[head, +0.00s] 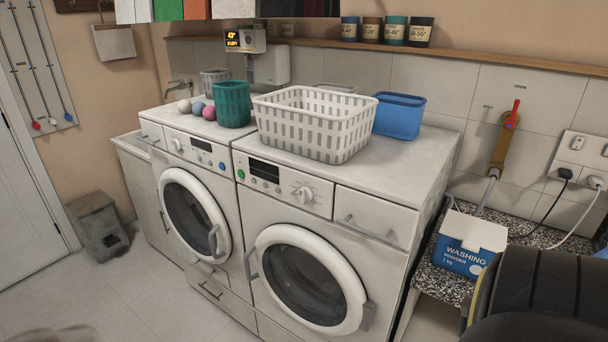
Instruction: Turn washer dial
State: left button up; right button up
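Two white front-loading machines stand side by side, both doors shut. The right machine (388,210) has a pale round dial (304,193) on its panel, right of a dark display (264,170) and a green button. I cannot tell for sure which one is the washer. Neither of my grippers shows in the head view.
A white basket (313,125), a blue tub (399,116) and a green basket (232,104) stand on top. A washing powder box (470,243) sits on the speckled counter at right. A large dark shape (540,290) fills the lower right corner. Floor in front is mostly clear.

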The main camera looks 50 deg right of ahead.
aim_at(305, 195)
jog(key=z, duration=0.1)
jog(key=k, duration=0.35)
jog(key=z, duration=1.2)
jog(key=i, duration=0.5)
jog(key=u, duration=0.05)
